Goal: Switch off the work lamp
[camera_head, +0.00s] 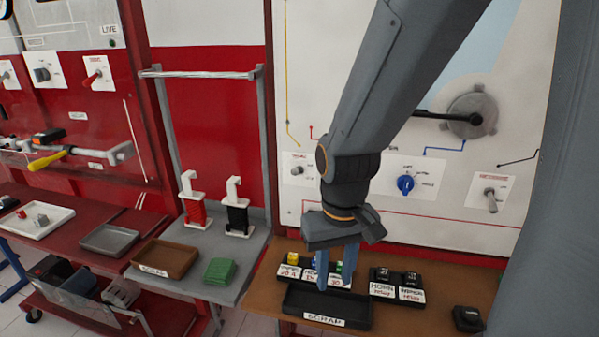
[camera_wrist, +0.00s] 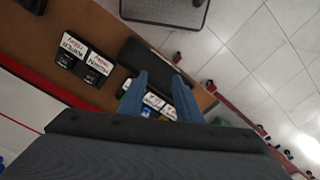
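No work lamp can be told for sure in either view. The white panel carries a small toggle switch (camera_head: 296,170) at left, a blue rotary knob (camera_head: 405,184) in the middle and a metal lever switch (camera_head: 491,197) under a red label at right. Their labels are too small to read, so I cannot tell which belongs to the lamp. My gripper (camera_head: 336,270) points down in front of the panel, over the fuse holders. In the wrist view its two fingers (camera_wrist: 160,88) stand apart with nothing held between them. My arm hides part of the panel.
Below are a black SCRAP tray (camera_head: 327,308), labelled fuse holders (camera_head: 312,275) and horn and wiper relays (camera_head: 397,291) on a brown bench. Left stand wire spools (camera_head: 237,215), a brown tray (camera_head: 165,258) and a green cloth (camera_head: 220,271). A round fitting (camera_head: 473,112) protrudes from the panel.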

